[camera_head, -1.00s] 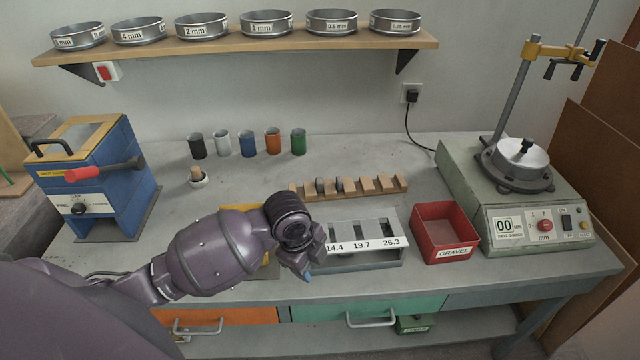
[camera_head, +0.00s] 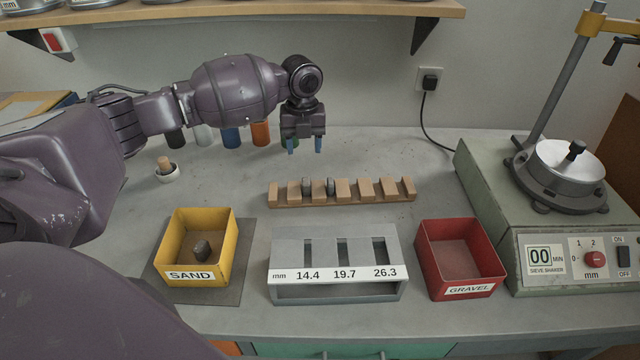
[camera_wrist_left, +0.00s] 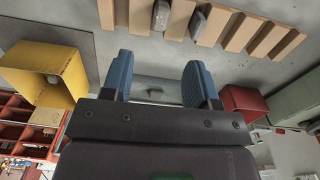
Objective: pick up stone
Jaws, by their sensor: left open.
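Two grey stones stand in slots of the wooden rack (camera_head: 342,199): a left one (camera_head: 306,187) and a right one (camera_head: 330,187). They also show in the left wrist view, the left one (camera_wrist_left: 160,15) and the right one (camera_wrist_left: 198,25). A darker stone (camera_head: 202,249) lies in the yellow SAND box (camera_head: 184,223). My left gripper (camera_head: 304,146) is open and empty, pointing down above the bench behind the rack. Its two blue fingertips are apart in the left wrist view (camera_wrist_left: 158,85), with no stone between them. My right gripper is not in view.
A grey slotted gauge (camera_head: 337,290) marked 14.4, 19.7 and 26.3 stands in front of the rack. The red GRAVEL box (camera_head: 460,258) and the sieve shaker (camera_head: 560,215) are to the right. Cups stand behind my left arm.

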